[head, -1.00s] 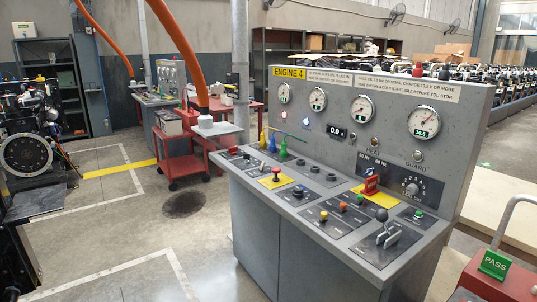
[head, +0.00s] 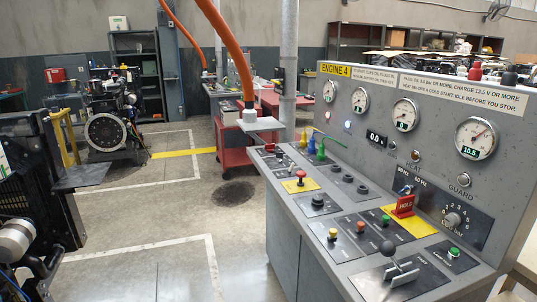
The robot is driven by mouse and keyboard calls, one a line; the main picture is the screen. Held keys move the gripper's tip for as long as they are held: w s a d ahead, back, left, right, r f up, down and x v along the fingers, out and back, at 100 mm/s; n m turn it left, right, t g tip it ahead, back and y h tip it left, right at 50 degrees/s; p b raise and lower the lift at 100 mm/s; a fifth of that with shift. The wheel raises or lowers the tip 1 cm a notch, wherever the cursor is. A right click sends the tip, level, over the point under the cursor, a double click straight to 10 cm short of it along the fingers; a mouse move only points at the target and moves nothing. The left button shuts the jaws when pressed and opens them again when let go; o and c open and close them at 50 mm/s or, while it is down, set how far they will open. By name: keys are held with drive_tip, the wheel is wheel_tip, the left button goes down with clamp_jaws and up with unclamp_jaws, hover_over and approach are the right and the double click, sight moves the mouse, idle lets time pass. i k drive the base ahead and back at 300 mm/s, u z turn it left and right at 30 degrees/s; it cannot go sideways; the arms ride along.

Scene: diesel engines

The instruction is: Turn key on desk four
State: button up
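Desk four is a grey control desk (head: 292,225) on the right of the head view, with a yellow "ENGINE 4" label (head: 336,69) on its upright panel. Its sloping top carries a red mushroom button (head: 300,173) on a yellow plate, a black round control (head: 318,200), small yellow, orange and green buttons, and a black-knobbed lever (head: 388,248). A red "HOLD" tag (head: 403,206) stands on a yellow plate near the panel. Small controls (head: 279,152) sit at the far left end; I cannot tell which part is the key. My gripper is not in view.
Dark engine machinery (head: 30,180) stands close on the left. Another engine (head: 108,132) is further back. The concrete floor left of the desk is clear, with a dark round patch (head: 233,193).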

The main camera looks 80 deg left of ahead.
sight(279, 156)
drive_tip(key=u, duration=1.5)
